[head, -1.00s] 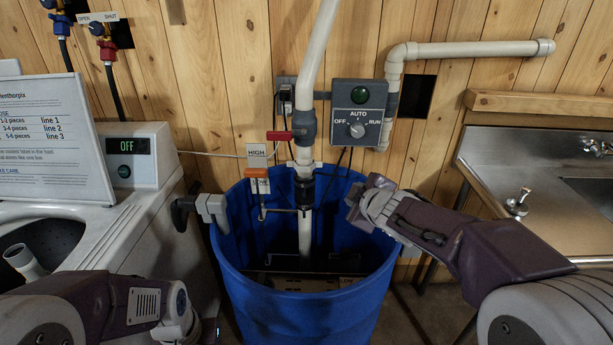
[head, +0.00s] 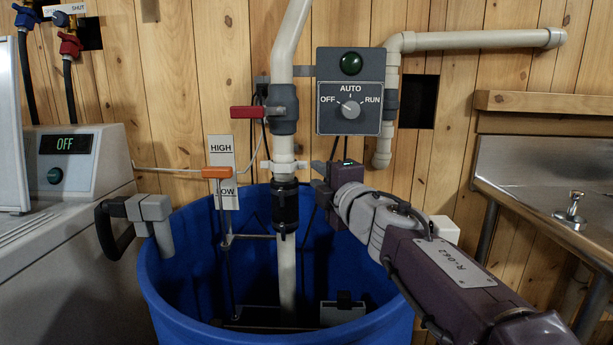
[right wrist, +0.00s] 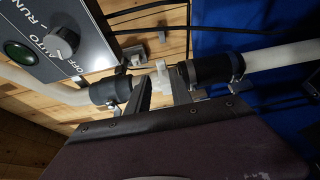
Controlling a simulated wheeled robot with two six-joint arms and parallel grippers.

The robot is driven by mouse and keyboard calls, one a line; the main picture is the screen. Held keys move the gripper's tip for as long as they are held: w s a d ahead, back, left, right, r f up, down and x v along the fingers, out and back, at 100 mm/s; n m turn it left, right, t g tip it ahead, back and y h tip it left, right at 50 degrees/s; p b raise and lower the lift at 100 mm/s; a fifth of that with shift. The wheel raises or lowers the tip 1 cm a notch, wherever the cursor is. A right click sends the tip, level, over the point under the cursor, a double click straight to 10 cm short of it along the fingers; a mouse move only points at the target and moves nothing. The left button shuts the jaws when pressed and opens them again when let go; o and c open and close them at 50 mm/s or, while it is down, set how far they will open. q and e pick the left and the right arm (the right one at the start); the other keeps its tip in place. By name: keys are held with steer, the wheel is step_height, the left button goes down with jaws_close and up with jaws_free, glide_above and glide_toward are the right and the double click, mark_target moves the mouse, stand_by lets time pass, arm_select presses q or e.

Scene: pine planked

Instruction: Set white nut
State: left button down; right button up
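The white nut (head: 284,166) is a ring with side lugs on the upright white pipe, between a grey valve above and a black coupling (head: 285,205) below. My right gripper (head: 319,172) is just right of the nut, its tips at or very near the right-hand lug. The right wrist view shows my right gripper (right wrist: 162,92) with its two fingers apart and the white nut (right wrist: 161,76) beyond and between the tips. I cannot tell whether they touch. My left gripper is out of view.
The pipe enters a blue tub (head: 165,285). A grey control box (head: 351,65) has its knob toward OFF. A red valve handle (head: 247,112) and orange float piece (head: 217,173) sit left of the pipe. A grey hose end (head: 150,210) hangs on the rim. A steel sink stands right.

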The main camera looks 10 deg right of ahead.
mark_target(304, 166)
steer(key=w, duration=0.7)
steer(key=shift+w+a+f, duration=0.15)
steer(key=shift+a, duration=0.2)
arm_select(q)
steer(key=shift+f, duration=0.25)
arm_select(e)
jaws_close()
